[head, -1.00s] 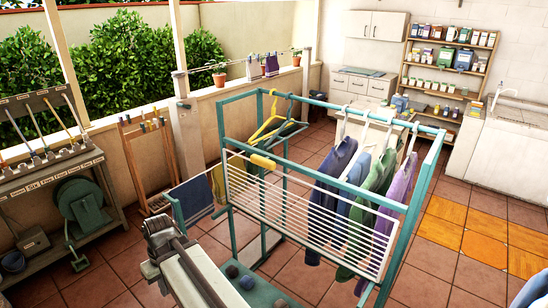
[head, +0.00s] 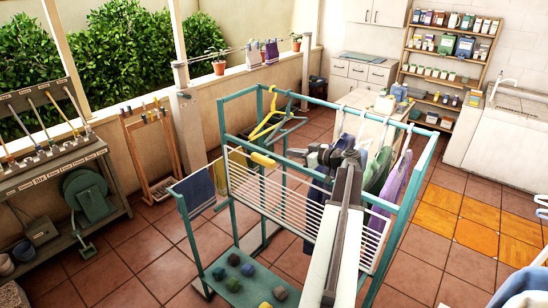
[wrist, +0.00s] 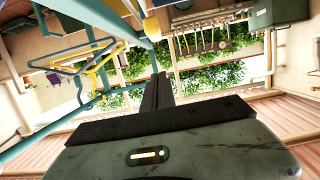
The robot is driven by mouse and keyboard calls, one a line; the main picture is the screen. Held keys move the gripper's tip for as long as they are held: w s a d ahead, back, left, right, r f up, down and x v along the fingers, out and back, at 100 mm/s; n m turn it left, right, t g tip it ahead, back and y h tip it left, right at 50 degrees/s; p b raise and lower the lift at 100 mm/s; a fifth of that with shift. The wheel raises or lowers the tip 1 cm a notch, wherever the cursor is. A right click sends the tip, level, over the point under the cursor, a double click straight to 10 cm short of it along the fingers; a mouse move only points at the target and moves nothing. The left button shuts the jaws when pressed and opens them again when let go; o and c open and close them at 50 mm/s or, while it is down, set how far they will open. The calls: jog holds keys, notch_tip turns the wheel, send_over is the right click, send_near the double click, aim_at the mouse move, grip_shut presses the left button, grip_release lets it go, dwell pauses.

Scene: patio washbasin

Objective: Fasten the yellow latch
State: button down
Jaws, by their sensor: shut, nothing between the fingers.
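The yellow latch (head: 263,160) is a small rounded yellow piece at the upper left of the white slatted panel (head: 300,207), beside a teal post. I cannot tell from this distance how it sits against the post. The panel hangs on the teal drying frame (head: 228,150). My gripper (head: 345,155) is right of the latch and apart from it, in front of the hanging clothes in the head view. My arm hides part of the panel. In the wrist view my gripper's dark fingers (wrist: 157,90) are together and empty, pointing up past the frame.
A yellow hanger (head: 268,122) hangs above the latch. Clothes (head: 390,185) hang at the frame's right. A tool bench (head: 50,180) stands left and a washbasin (head: 505,140) right. Tiled floor is open at front left and right.

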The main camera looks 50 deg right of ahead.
jog(key=b, duration=0.3)
send_over(273, 162)
notch_tip(273, 162, down, 3)
jog(key=shift+r, duration=0.1)
notch_tip(273, 162, down, 3)
jog(key=b, duration=0.2)
jog(key=shift+b, duration=0.4)
jog(key=shift+f+b, duration=0.35)
jog(key=shift+f, duration=0.05)
